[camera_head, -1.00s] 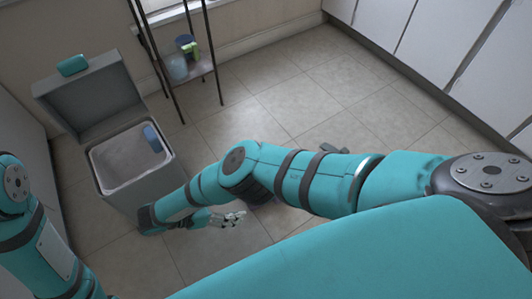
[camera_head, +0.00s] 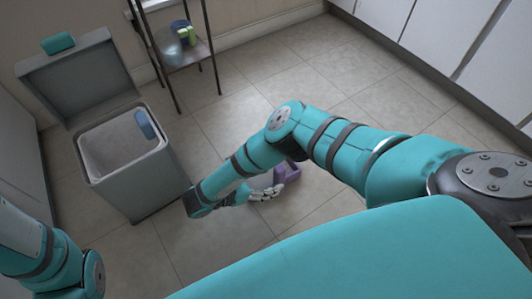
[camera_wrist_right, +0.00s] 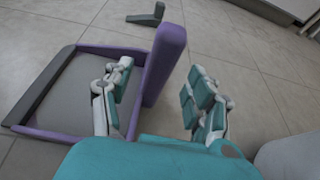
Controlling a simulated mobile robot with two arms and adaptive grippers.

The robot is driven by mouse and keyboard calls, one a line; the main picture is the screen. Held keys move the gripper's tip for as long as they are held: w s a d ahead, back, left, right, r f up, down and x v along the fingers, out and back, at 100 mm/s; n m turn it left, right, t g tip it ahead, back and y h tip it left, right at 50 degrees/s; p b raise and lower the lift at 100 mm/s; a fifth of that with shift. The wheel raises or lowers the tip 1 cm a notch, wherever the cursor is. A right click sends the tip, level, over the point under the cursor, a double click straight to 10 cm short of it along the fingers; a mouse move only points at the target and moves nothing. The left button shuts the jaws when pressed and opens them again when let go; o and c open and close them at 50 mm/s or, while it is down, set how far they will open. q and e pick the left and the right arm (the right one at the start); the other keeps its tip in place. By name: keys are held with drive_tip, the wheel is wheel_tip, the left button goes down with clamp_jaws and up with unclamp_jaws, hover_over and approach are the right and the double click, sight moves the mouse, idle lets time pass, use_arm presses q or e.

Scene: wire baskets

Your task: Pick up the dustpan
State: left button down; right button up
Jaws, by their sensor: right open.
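A dustpan with a purple rim and a grey pan lies on the tiled floor; its purple handle (camera_wrist_right: 163,62) rises in the right wrist view. In the head view, part of the purple dustpan (camera_head: 289,182) shows beside my right gripper, and my arm hides the rest. My right gripper (camera_wrist_right: 160,82) is open, with one finger on each side of the handle's near end. The left finger is over the pan and the right finger is clear of the handle. Contact cannot be told. Only my left arm shows, at the lower left of the head view.
A grey bin (camera_head: 155,180) with its lid open stands left of my right arm. A dark rack (camera_head: 185,52) holding small containers stands against the back wall. A small dark object (camera_wrist_right: 148,17) lies on the floor beyond the dustpan. White cabinets (camera_head: 430,35) line the right.

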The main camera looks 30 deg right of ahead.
sight(275, 178)
drive_tip(key=b+x, duration=0.2)
drive_tip(key=x, duration=0.2)
drive_tip(key=shift+f+b, duration=0.15)
drive_tip(key=shift+b, duration=0.2)
drive_tip(key=shift+d, duration=0.4)
clamp_jaws()
